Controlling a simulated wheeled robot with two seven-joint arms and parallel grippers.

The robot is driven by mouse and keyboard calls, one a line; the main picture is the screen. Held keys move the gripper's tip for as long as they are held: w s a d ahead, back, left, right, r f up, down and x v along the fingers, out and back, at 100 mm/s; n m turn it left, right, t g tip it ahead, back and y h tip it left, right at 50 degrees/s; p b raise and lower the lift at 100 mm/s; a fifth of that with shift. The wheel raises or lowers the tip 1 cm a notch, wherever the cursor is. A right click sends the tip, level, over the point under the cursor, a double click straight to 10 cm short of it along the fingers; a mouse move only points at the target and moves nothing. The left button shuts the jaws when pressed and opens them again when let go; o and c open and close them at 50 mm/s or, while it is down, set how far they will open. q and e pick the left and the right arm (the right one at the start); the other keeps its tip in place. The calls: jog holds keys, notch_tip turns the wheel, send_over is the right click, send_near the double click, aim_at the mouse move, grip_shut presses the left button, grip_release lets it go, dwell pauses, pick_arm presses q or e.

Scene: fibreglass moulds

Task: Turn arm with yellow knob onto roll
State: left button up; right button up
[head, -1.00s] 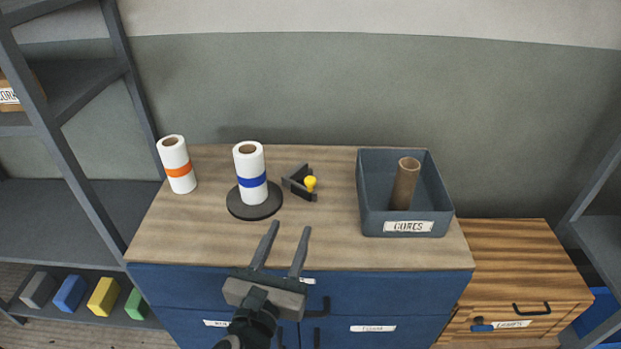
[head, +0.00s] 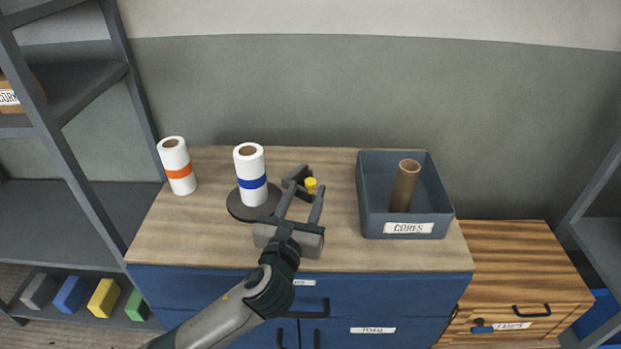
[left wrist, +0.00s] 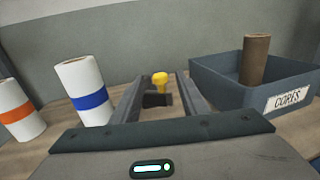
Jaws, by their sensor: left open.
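The yellow knob (head: 311,185) stands on a dark grey arm (head: 297,175) right of the blue-banded white roll (head: 251,176). That roll stands upright on a round black base (head: 241,212). My left gripper (head: 303,188) is open, with its fingers reaching toward the knob from the front. In the left wrist view the yellow knob (left wrist: 160,80) shows between the two fingers, beyond or near their tips; I cannot tell whether they touch it. The blue-banded roll (left wrist: 84,88) is to the left there. The arm is partly hidden by the fingers. My right gripper is not in view.
An orange-banded roll (head: 176,165) stands at the back left. A grey bin labelled CORES (head: 408,229) holds a brown tube (head: 405,185) to the right. The wooden top (head: 190,235) is clear at the front left. A grey shelf rack (head: 60,90) stands at the left.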

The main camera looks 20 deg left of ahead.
aim_at(309, 185)
pick_arm(q)
jog(key=w, duration=0.3)
jog(key=shift+w+a, duration=0.15)
jog(key=shift+w, duration=0.75)
grip_shut()
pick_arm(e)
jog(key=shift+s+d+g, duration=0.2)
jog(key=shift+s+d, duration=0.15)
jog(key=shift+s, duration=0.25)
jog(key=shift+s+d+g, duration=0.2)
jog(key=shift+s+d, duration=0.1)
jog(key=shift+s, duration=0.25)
